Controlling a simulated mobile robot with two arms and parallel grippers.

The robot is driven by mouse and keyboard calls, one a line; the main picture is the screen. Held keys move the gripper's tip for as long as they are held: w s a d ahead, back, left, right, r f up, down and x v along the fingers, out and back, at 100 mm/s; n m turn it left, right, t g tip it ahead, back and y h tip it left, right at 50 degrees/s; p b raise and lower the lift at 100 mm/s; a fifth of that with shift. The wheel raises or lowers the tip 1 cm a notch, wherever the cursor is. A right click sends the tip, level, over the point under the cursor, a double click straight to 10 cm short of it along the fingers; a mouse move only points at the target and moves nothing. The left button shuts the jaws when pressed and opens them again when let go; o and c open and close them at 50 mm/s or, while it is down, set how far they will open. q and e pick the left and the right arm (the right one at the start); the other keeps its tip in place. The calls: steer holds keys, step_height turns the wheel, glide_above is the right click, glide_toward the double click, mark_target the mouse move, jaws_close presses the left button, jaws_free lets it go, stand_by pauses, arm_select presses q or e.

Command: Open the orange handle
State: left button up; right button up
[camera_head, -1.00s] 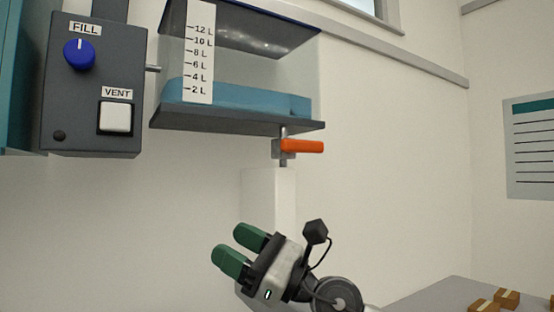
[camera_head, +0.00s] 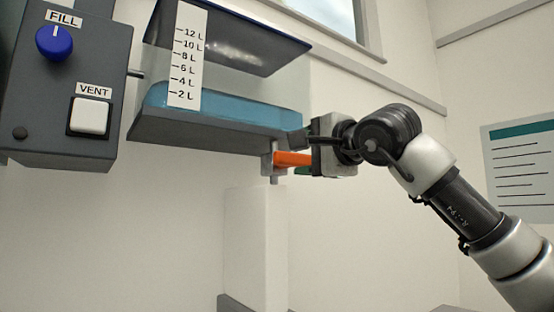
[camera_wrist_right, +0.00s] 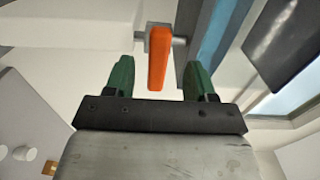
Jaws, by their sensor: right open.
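The orange handle (camera_head: 293,159) sits on a valve under the clear tank (camera_head: 215,131) and points sideways to the right. My right gripper (camera_head: 308,160) is at the handle's free end, coming in from the right. In the right wrist view the orange handle (camera_wrist_right: 159,58) lies between the two green fingers of my right gripper (camera_wrist_right: 160,78), with a gap on each side. The gripper is open. In the head view its fingers are mostly hidden behind the hand. My left gripper is not in view.
A white column (camera_head: 254,245) stands below the valve. A dark control box (camera_head: 70,85) with a blue FILL knob (camera_head: 54,42) and a white VENT button (camera_head: 90,115) hangs at the left. The tank holds blue liquid near the lower marks.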

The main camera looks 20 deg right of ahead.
mark_target(287, 158)
steer(key=p+x, duration=0.2)
steer(key=x, duration=0.5)
steer(key=shift+w+a+r, duration=0.1)
steer(key=shift+w+a, duration=0.05)
steer(key=shift+w, duration=0.1)
steer(key=shift+w+a+p, duration=0.15)
steer(key=shift+w+p, duration=0.2)
steer(key=shift+w, duration=0.15)
steer(key=c, duration=0.9)
